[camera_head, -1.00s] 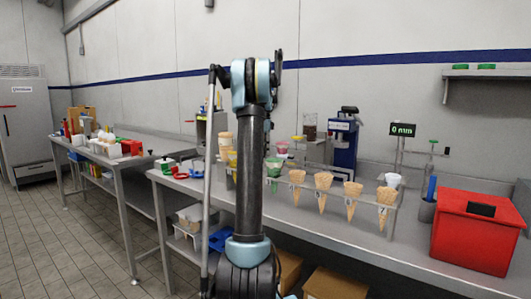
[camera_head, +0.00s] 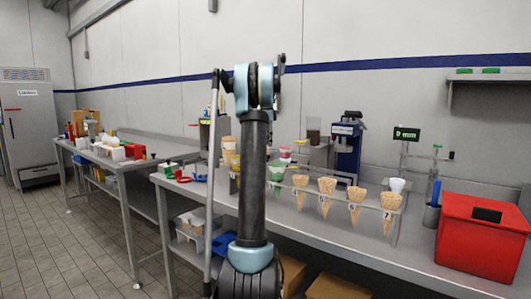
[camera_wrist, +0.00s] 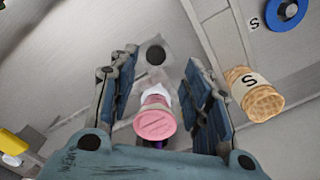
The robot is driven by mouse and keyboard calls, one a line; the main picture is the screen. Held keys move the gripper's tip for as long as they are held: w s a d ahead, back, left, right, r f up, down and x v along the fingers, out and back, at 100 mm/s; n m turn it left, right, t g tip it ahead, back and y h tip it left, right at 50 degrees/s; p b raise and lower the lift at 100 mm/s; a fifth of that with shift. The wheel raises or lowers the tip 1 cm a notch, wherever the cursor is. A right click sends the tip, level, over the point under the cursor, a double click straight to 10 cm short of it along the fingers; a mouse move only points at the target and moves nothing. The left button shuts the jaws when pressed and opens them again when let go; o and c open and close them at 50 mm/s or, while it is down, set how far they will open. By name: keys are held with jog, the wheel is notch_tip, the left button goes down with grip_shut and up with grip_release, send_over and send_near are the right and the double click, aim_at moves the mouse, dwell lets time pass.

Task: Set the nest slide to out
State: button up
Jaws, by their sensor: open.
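My gripper (camera_wrist: 160,62) is open in the wrist view, its two fingers apart. A pink-topped piece with a white part behind it (camera_wrist: 155,122) shows between the fingers; I cannot tell whether they touch it. A grey block with a dark round hole (camera_wrist: 155,52) lies beyond. In the head view my arm hides the gripper. A post with a green-lit display (camera_head: 406,134) reading about "0 mm" stands at the back right of the bench. I cannot make out for certain which part is the nest slide, or its setting.
A rack of numbered waffle cones (camera_head: 327,187) stands along the bench (camera_head: 345,236). A red box (camera_head: 480,238) sits at the right end. A blue machine (camera_head: 346,150) stands behind the rack. The wrist view shows a tan cup marked S (camera_wrist: 254,94) and a blue disc (camera_wrist: 284,12).

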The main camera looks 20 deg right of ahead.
jog(key=shift+w+r, duration=0.1)
jog(key=shift+r, duration=2.7)
